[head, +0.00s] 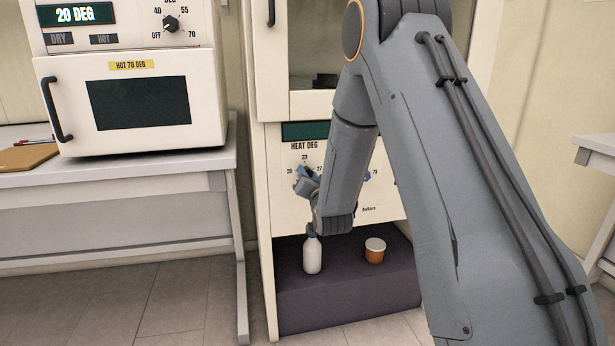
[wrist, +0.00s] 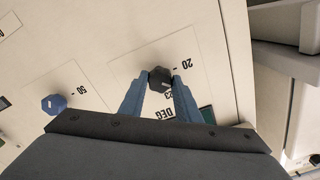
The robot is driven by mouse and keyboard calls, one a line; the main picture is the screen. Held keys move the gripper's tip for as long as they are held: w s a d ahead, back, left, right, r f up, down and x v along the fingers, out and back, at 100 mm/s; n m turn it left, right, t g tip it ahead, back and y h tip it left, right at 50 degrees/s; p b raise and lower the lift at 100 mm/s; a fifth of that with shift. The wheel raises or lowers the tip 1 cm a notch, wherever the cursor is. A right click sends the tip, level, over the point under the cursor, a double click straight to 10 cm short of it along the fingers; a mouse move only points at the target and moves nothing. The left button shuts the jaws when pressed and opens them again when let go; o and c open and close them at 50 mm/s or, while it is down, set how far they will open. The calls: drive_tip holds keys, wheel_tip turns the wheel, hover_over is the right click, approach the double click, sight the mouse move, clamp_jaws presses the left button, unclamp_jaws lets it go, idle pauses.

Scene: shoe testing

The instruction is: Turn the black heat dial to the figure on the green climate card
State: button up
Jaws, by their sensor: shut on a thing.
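The black heat dial (wrist: 159,79) is on the cream cabinet panel, between my two blue fingertips in the wrist view. My gripper (wrist: 160,84) is shut on it, one finger on each side. In the head view my gripper (head: 307,184) is at the panel under the words HEAT DEG, and it mostly hides the dial. Figures 20 and 23 show beside the dial in the wrist view. I cannot tell which figure the dial's mark points to. I do not see the green climate card in either view.
A blue dial (wrist: 54,104) is on the same panel. A dark green display (head: 305,131) sits above the lettering. Below, a white bottle (head: 312,255) and an orange tub (head: 375,252) stand on a dark ledge (head: 345,292). An oven (head: 140,100) stands on a bench at left.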

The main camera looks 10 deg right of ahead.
drive_tip(key=shift+m, duration=0.3)
drive_tip(key=o, duration=1.1)
drive_tip(key=shift+c, duration=0.2)
drive_tip(key=shift+s, duration=0.15)
drive_tip(key=s, duration=0.7)
drive_tip(key=shift+s, duration=0.3)
